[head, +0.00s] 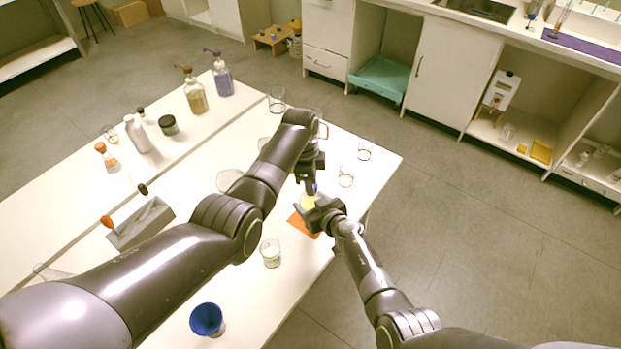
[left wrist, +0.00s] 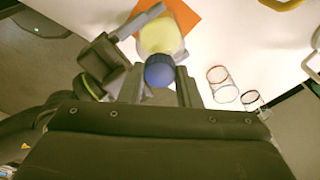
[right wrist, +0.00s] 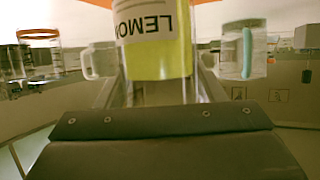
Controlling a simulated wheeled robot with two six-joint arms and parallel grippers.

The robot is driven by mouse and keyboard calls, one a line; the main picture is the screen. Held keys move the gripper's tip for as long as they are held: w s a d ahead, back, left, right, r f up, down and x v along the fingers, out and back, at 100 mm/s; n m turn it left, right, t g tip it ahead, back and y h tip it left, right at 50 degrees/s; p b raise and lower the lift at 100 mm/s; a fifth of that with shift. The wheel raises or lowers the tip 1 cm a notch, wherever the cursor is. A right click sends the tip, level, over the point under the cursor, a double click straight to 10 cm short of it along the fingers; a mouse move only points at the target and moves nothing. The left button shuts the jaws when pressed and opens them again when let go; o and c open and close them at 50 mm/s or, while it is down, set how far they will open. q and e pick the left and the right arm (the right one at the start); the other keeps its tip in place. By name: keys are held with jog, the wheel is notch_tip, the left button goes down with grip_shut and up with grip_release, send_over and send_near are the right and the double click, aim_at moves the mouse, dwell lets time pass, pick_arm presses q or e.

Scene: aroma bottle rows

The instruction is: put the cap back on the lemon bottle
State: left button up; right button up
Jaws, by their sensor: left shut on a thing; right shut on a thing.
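The lemon bottle (head: 308,203), clear with yellow liquid, shows its "LEMON" label in the right wrist view (right wrist: 158,40). My right gripper (head: 318,211) is shut on the bottle's body. My left gripper (head: 312,189) points down from above, shut on a blue cap (left wrist: 159,71). The cap is at the bottle's neck, in front of the yellow bottle (left wrist: 158,36) in the left wrist view. I cannot tell whether cap and neck touch. An orange mat (head: 298,225) lies at the bottle, partly hidden by my right gripper.
Glass beakers (head: 346,177) stand close by on the white table. A jar with pale contents (head: 271,253) and a blue cup (head: 207,319) stand nearer. A grey rack (head: 140,223), pump bottles (head: 195,92) and other bottles are at the left.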

pick_arm(q)
jog(key=shift+f, duration=0.4)
jog(key=shift+f, duration=0.6)
pick_arm(e)
grip_shut()
pick_arm(q)
jog(key=m, duration=0.4)
jog(key=shift+w+g, duration=0.1)
jog(key=shift+g, duration=0.2)
jog(key=shift+m, duration=1.3)
jog(key=o, duration=1)
jog(key=shift+r, duration=0.1)
jog(key=shift+r, duration=2.15)
